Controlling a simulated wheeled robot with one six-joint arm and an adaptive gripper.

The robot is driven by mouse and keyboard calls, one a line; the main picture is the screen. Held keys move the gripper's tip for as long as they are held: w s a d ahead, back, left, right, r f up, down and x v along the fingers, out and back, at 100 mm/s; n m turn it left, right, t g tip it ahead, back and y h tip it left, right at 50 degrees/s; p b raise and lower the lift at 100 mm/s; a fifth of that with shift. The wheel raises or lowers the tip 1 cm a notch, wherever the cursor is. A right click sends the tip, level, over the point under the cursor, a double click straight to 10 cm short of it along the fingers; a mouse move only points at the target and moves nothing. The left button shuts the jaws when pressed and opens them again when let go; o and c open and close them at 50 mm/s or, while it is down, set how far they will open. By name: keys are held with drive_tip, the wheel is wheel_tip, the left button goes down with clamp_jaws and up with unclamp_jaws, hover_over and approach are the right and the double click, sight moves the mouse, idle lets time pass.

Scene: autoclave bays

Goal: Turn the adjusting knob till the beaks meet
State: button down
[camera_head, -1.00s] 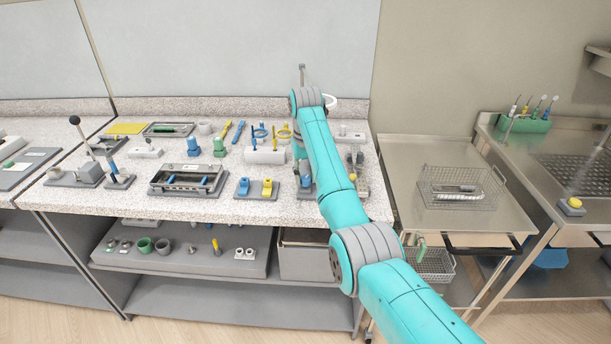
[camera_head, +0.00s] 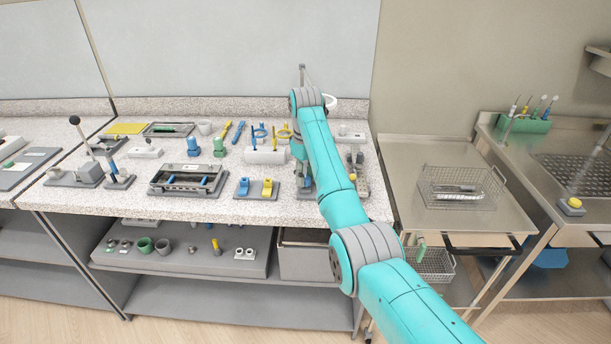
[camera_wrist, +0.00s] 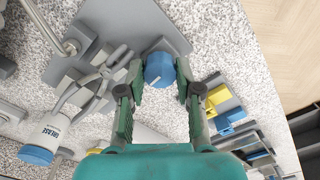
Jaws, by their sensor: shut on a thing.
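The adjusting knob (camera_wrist: 159,69) is a round blue knob with a pale line on its face, on a grey fixture plate (camera_wrist: 135,22) in the wrist view. My gripper (camera_wrist: 160,80) is shut on it, with one finger on each side. Grey pliers (camera_wrist: 98,82) lie left of the knob, their handles toward the lower left and their beaks toward the upper right. A small gap seems to show between the beaks, but they are too small to be sure. In the head view my arm hides the gripper, the knob and the pliers.
A grease bottle (camera_wrist: 43,139) with a blue cap is left of my gripper, and a metal rod (camera_wrist: 48,28) is at the upper left. Blue and yellow blocks (camera_head: 257,187) stand left of my arm on the crowded bench. A wire basket (camera_head: 462,190) sits on the steel cart to the right.

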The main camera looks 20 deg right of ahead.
idle(0.3)
drive_tip(key=c, duration=0.8)
unclamp_jaws()
drive_tip(key=shift+m, duration=0.3)
